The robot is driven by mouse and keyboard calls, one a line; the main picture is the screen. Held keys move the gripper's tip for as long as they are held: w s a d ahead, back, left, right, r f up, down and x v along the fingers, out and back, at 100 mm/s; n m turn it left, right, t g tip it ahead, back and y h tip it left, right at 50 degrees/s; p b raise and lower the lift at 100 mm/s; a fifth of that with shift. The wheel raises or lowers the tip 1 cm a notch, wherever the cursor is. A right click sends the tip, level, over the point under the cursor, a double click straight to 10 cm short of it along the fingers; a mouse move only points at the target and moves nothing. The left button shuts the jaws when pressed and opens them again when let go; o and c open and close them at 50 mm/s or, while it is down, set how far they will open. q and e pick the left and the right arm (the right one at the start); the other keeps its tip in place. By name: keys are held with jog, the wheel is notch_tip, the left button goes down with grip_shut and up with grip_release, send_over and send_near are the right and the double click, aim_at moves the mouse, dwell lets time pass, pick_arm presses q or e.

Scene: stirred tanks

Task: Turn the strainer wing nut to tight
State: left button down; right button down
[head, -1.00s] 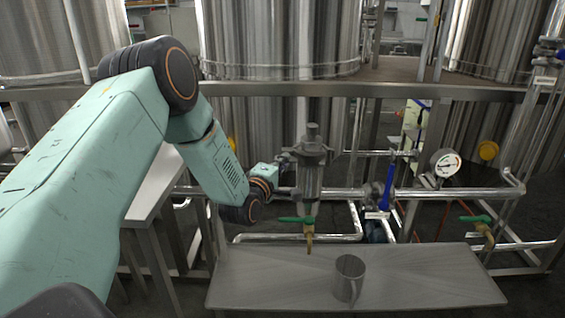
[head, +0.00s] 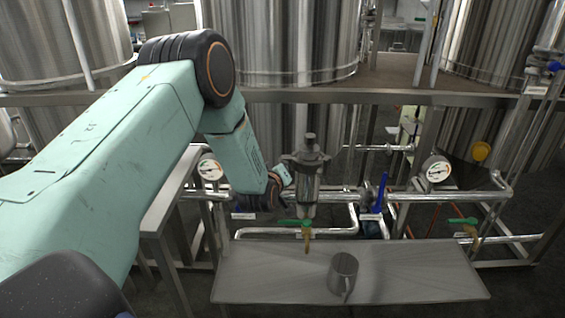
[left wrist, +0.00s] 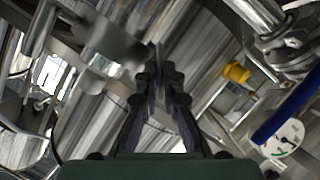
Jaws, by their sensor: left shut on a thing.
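The strainer (head: 305,187) is an upright metal housing with a dark lid (head: 307,158) and a knob (head: 309,140) on top. Dark lugs stick out at the lid's edges. My left arm reaches in to the strainer's left side, its wrist just left of the housing under the lid. My left gripper (left wrist: 160,75) shows in the left wrist view with its fingers drawn together, shut on the wing nut. The nut is small and mostly hidden between the dark fingertips; its angle cannot be told. In the head view the fingertips are hidden. My right gripper is not in view.
A green-handled valve (head: 300,223) hangs below the strainer. Pipes, a blue-handled valve (head: 380,193) and a gauge (head: 437,169) lie to the right. Large tanks stand behind.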

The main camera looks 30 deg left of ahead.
pick_arm(q)
jog(key=shift+w+d+m+g+y+p, duration=0.15)
jog(key=shift+m+g+y+p, duration=0.45)
jog(key=shift+m+p, duration=0.5)
jog(key=shift+s+d+m+g+y+p, duration=0.15)
jog(key=shift+m+g+y+p, duration=0.5)
jog(key=shift+m, duration=0.65)
jog(key=shift+w, duration=0.1)
jog(key=c, duration=1.5)
grip_release()
jog(key=shift+t, duration=0.25)
